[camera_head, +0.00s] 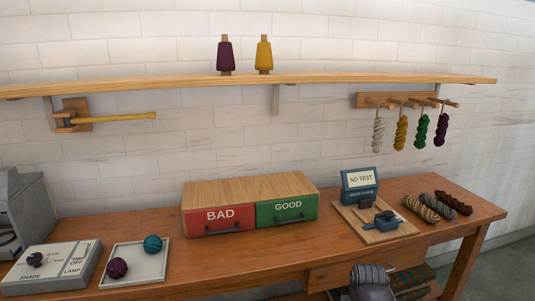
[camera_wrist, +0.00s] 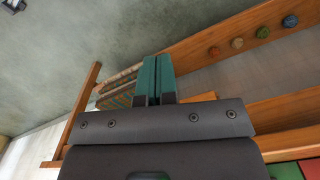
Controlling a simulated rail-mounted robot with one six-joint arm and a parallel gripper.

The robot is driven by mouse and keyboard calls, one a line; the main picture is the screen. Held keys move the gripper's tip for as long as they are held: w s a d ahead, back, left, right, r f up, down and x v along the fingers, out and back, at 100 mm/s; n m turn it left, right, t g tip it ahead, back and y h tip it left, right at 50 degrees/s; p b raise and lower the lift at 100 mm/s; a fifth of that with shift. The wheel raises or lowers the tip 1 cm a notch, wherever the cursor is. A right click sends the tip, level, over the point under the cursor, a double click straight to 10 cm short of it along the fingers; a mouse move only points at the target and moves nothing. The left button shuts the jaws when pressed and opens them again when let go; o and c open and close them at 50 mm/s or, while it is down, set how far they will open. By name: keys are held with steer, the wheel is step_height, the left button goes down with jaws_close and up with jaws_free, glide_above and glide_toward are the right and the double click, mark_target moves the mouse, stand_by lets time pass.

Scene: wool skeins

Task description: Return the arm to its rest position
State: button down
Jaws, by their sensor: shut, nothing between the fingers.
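My gripper (camera_wrist: 157,60) shows in the wrist view as two teal fingers side by side, pressed together with nothing between them. Below the fingers is the dark wrist housing. In the head view a dark grey part of my arm (camera_head: 371,282) stands at the bottom edge, in front of the workbench (camera_head: 300,252). The fingers cannot be made out in that view.
The bench holds a BAD drawer (camera_head: 219,219), a GOOD drawer (camera_head: 287,209), a NO TEST device (camera_head: 360,185), several skeins (camera_head: 436,206), a tray (camera_head: 140,281) with two balls and a lamp box (camera_head: 50,272). A shelf (camera_head: 150,83) runs above.

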steer(key=a+n, duration=0.1)
steer(key=a, duration=0.4)
step_height(320, 180, up, 17)
steer(key=p, duration=1.7)
steer(key=shift+a, duration=0.25)
steer(key=shift+s, duration=0.1)
